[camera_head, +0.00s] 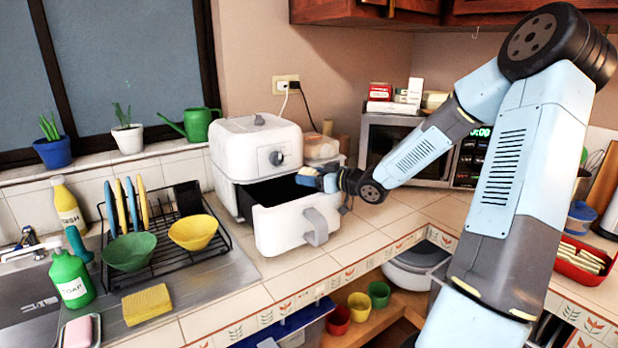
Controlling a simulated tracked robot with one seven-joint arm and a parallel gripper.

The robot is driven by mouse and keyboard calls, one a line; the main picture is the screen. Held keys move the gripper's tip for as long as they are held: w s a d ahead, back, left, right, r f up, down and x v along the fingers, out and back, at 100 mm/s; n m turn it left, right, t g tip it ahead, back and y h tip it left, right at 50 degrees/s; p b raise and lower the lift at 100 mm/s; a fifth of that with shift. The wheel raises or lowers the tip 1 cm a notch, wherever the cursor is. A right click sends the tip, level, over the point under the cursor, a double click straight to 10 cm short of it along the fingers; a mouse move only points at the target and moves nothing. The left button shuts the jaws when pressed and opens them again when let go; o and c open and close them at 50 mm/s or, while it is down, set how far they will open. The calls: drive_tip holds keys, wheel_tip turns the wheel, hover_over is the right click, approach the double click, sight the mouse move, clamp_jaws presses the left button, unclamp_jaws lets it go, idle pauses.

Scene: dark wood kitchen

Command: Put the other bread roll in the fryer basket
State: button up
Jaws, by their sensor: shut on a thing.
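The white air fryer (256,146) stands on the counter by the wall. Its fryer basket (283,229) is pulled out toward the front, with a grey handle and a dark inside. My gripper (318,179) is over the right part of the basket opening, near the rim. It is shut on a small tan thing, seemingly the bread roll (331,183), mostly hidden by the blue fingers. I cannot tell whether it touches the basket. The basket floor is hidden, so another roll inside does not show.
A dish rack (165,260) with a green and a yellow bowl stands left of the fryer. A microwave (390,140) is behind my arm. A tan-filled container (321,148) sits behind the basket. Bare tiled counter (385,235) lies right of the basket.

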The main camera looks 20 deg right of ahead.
drive_tip(key=shift+s+f, duration=0.35)
drive_tip(key=shift+f, duration=0.25)
drive_tip(key=o, duration=1)
drive_tip(key=shift+o, duration=0.2)
drive_tip(key=shift+r, duration=0.15)
drive_tip(key=r+v, duration=0.1)
drive_tip(key=v, duration=1)
drive_tip(key=shift+d+r, duration=0.2)
drive_tip(key=shift+d, duration=0.1)
